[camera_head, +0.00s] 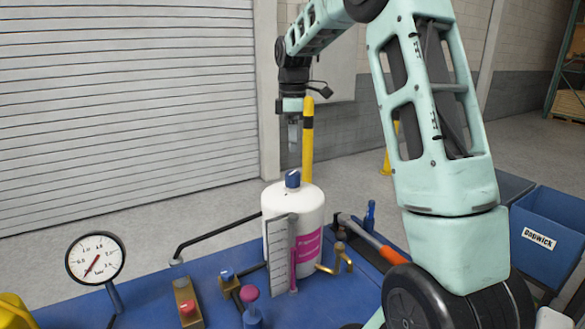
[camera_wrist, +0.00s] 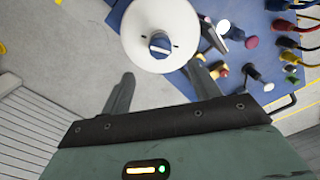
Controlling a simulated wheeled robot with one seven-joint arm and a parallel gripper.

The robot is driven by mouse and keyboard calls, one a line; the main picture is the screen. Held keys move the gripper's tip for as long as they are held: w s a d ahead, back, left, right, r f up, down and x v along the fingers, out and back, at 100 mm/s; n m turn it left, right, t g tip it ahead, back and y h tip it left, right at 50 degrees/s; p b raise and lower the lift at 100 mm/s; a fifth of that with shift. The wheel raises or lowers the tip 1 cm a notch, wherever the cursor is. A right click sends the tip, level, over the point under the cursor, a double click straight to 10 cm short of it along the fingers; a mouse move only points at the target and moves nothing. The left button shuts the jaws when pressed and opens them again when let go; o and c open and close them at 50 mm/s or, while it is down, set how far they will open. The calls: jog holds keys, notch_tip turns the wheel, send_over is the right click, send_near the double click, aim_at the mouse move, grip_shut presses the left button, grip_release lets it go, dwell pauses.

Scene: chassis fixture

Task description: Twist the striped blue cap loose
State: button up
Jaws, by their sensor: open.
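The blue cap (camera_head: 292,179) sits on top of a white cylindrical bottle (camera_head: 312,208) with a magenta label. A pale stripe crosses the cap in the wrist view (camera_wrist: 160,43). The bottle stands upright on the blue bench. My gripper (camera_head: 293,143) is above the cap and bottle, with a clear gap. In the wrist view its two fingers (camera_wrist: 162,84) are spread apart with nothing between them. The cap lies beyond the fingertips, roughly centred between them.
A grey ruler-like plate (camera_head: 279,255) stands in front of the bottle. A pressure gauge (camera_head: 95,258), a red button (camera_head: 188,308), a magenta knob (camera_head: 249,293), a brass valve (camera_head: 336,262) and an orange-handled hammer (camera_head: 375,240) crowd the blue bench (camera_head: 150,290). Blue bins (camera_head: 548,235) stand right.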

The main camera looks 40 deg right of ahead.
aim_at(293, 173)
notch_tip(293, 173, down, 11)
jog(key=shift+f+p, duration=0.1)
jog(key=shift+p, duration=1.1)
jog(key=c, duration=1.1)
jog(key=shift+n+p, duration=0.55)
jog(key=shift+n, duration=0.55)
jog(key=shift+c, duration=0.2)
jog(key=shift+n, duration=1)
jog(key=shift+p, duration=0.35)
jog(key=n+p, duration=0.1)
jog(key=n, duration=0.1)
jog(key=shift+n+p, duration=0.3)
jog(key=shift+n, duration=0.7)
